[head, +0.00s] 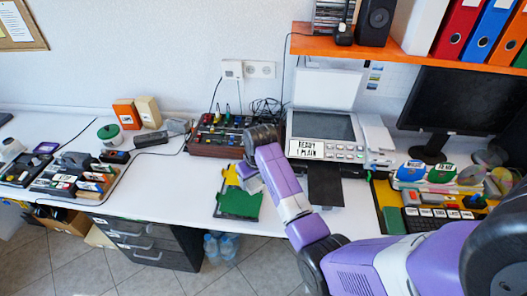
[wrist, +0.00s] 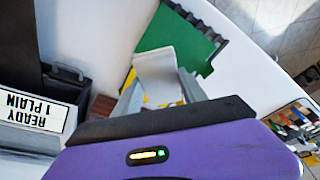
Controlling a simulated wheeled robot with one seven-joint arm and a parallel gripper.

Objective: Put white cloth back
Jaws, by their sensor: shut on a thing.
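My gripper (wrist: 160,88) is shut on a white cloth (wrist: 157,66), which shows as a pale folded piece between the two grey fingers in the wrist view. In the head view my gripper (head: 248,180) hangs over the white table near its front edge, beside a green sheet (head: 239,205). The green sheet (wrist: 178,32) also lies behind the cloth in the wrist view. A yellow piece (head: 230,174) shows beside the gripper and partly under the cloth. In the head view I cannot clearly tell the cloth from the fingers.
A printer (head: 322,128) with a "READY 1 PLAIN" display stands right of my gripper. A dark red box of tools (head: 215,135) stands behind it. A yellow tray (head: 385,200) with several items is at the right. The table left of the green sheet is clear.

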